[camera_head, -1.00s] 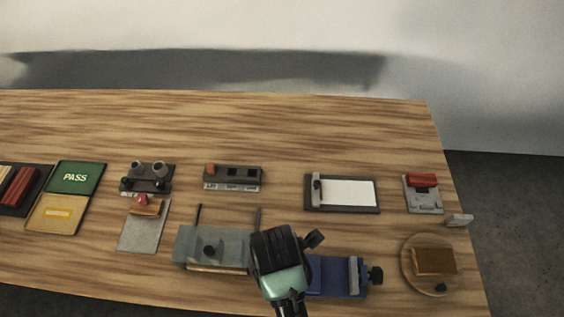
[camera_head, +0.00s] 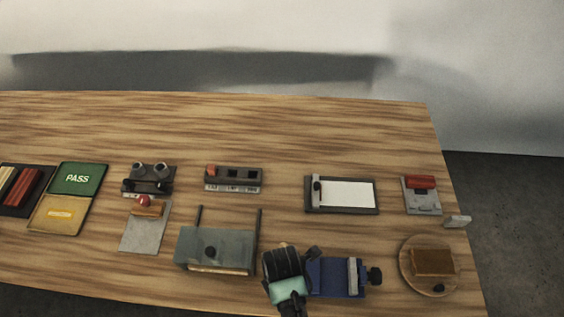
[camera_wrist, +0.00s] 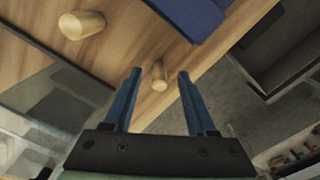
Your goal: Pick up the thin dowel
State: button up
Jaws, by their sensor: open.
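In the wrist view a thin wooden dowel (camera_wrist: 159,78) shows its small round end between the two blue fingers of my gripper (camera_wrist: 160,71). The fingers are apart, one on each side of it, with a gap on both sides. A thicker wooden dowel (camera_wrist: 80,26) shows farther up and left, outside the fingers. In the head view my gripper (camera_head: 287,268) is above the near part of the table, between a grey-green box and a blue vise-like device. I cannot make out either dowel there.
The grey-green box (camera_head: 214,247) with two upright posts is left of my gripper. The blue device (camera_head: 333,276) is close on its right. A round wooden plate (camera_head: 407,277) holds a brown block. The table's far strip (camera_head: 270,125) is clear.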

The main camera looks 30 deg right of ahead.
grip_shut()
jog(key=shift+r, duration=0.1)
dwell(0.3)
